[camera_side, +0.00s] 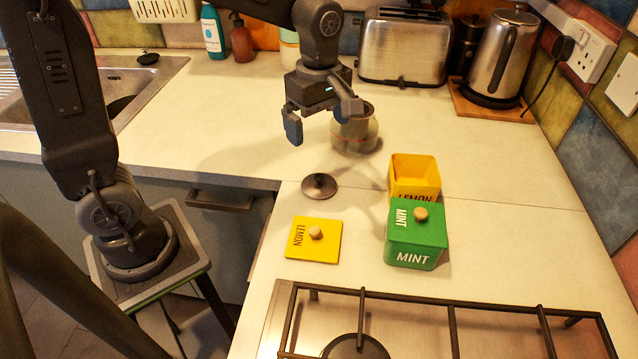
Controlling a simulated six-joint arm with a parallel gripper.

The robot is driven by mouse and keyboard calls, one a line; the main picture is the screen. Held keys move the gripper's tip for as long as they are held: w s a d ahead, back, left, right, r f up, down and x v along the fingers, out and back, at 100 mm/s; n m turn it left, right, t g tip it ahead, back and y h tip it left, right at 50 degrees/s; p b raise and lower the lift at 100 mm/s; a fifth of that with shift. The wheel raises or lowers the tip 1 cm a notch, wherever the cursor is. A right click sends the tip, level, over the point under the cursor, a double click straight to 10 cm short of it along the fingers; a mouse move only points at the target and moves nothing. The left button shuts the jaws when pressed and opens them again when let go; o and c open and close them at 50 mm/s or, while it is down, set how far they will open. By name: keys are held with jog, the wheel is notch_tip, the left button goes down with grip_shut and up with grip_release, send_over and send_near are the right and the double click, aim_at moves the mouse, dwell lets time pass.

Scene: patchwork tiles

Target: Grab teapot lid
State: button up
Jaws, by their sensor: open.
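The teapot lid (319,186), a dark round disc with a small knob, lies on the light worktop, left of centre. The glass teapot (356,136) stands behind it and to the right, partly hidden by my right finger. My gripper (318,127) is open and empty, with its fingers pointing down. It appears above and behind the lid, apart from it.
A yellow LEMON box (414,176) stands open, its yellow lid (314,240) flat on the worktop. A green MINT box (416,236) is closed. The hob (450,330) is in front; toaster (404,46) and kettle (502,58) stand behind. The right worktop is clear.

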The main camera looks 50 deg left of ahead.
aim_at(318, 176)
notch_tip(318, 176, down, 13)
jog(key=shift+d+f, duration=0.1)
jog(key=shift+d, duration=0.05)
dwell(0.4)
jog(key=shift+c, duration=0.3)
jog(key=shift+s, duration=0.1)
jog(key=c, duration=1.2)
jog(key=shift+s, duration=0.1)
